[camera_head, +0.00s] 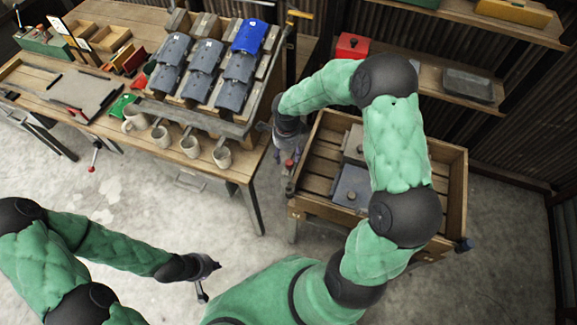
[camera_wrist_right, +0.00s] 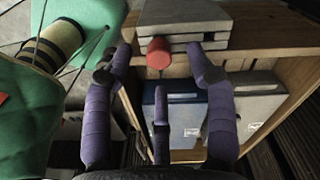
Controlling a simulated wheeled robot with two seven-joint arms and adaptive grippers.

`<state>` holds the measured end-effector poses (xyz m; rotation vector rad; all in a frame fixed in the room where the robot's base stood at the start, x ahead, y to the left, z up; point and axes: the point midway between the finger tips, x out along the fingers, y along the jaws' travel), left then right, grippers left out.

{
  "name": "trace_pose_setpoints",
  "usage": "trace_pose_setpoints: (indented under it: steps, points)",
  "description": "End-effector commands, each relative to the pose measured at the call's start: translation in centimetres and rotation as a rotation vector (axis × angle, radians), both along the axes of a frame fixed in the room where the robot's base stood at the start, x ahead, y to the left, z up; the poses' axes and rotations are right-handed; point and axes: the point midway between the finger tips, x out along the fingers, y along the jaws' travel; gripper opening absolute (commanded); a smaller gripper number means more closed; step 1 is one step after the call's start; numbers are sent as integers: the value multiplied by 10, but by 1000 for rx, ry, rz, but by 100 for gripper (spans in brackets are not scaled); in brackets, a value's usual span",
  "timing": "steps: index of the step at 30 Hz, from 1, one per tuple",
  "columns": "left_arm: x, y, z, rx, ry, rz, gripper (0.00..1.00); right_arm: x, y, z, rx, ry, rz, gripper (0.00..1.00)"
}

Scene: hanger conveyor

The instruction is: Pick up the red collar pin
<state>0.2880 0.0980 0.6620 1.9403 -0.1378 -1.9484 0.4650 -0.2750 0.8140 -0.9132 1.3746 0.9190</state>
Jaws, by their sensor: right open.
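The red collar pin (camera_wrist_right: 159,53) shows in the right wrist view as a short red cylinder beside a grey metal block. A small red piece, which looks like the same pin (camera_head: 289,164), shows in the head view at the wooden crate's left edge. My right gripper (camera_head: 287,158) is at that edge. In the wrist view its purple fingers are spread, with the pin between the two upper fingertips and nothing gripped. Contact cannot be told. My left gripper (camera_head: 212,280) is empty over the floor at lower left, its fingers apart.
The wooden crate (camera_head: 455,185) holds grey and blue blocks (camera_head: 352,187), close below my right arm. A workbench (camera_head: 237,168) on the left carries a sloped rack and several cups (camera_head: 191,146). Shelves with a red box (camera_head: 352,46) stand behind. The floor between is clear.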

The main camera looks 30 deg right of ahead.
Motion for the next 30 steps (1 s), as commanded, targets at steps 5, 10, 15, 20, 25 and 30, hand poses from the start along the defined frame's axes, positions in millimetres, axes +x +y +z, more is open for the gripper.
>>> trace_pose_setpoints:
  steps: [5, 10, 15, 20, 25, 30]
  points:
    - [0, 0, -5, 0, 0, 0, 0, -1, -1, -10, 0, -2, -1, 56]
    - [0, 0, -10, 0, -1, 0, 0, -6, -3, -29, 0, 1, -2, 56]
    - [0, 0, -19, 0, -1, 0, 0, -8, -4, -53, 1, -1, 0, 56]
    - [0, 0, -21, 0, -1, 0, 0, -7, -4, -58, 1, -4, -1, 56]
    - [0, 0, -20, 0, -1, 0, 0, -7, -4, -57, 1, -4, -1, 48]
    - [0, 0, -20, 0, -1, 0, 0, -7, -4, -57, 1, -4, -1, 0]
